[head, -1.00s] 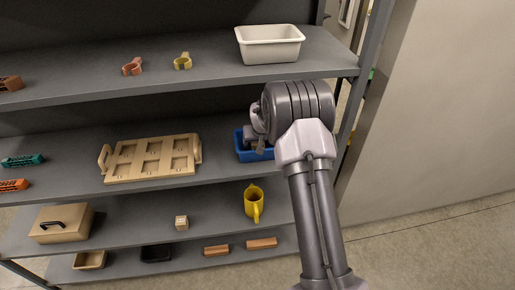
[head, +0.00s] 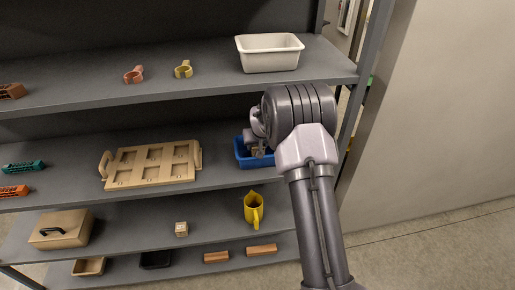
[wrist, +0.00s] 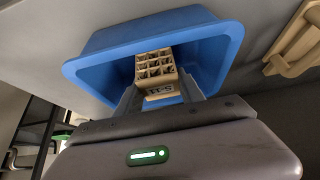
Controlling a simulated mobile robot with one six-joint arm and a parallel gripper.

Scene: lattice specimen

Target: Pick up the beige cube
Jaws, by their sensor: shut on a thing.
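A beige lattice cube (wrist: 154,66) with open cells and a dark marking on one face is between the two fingers of my gripper (wrist: 160,88) in the wrist view. The fingers are shut on its sides. Behind it is the inside of a blue bin (wrist: 85,68). In the head view the cube (head: 258,152) shows small below my gripper, at the blue bin (head: 243,160) on the middle shelf. I cannot tell whether it touches the bin.
A wooden tray with compartments (head: 150,182) stands left of the bin. A white bin (head: 270,54) is on the shelf above, whose front edge is close to my arm. A shelf post stands at right.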

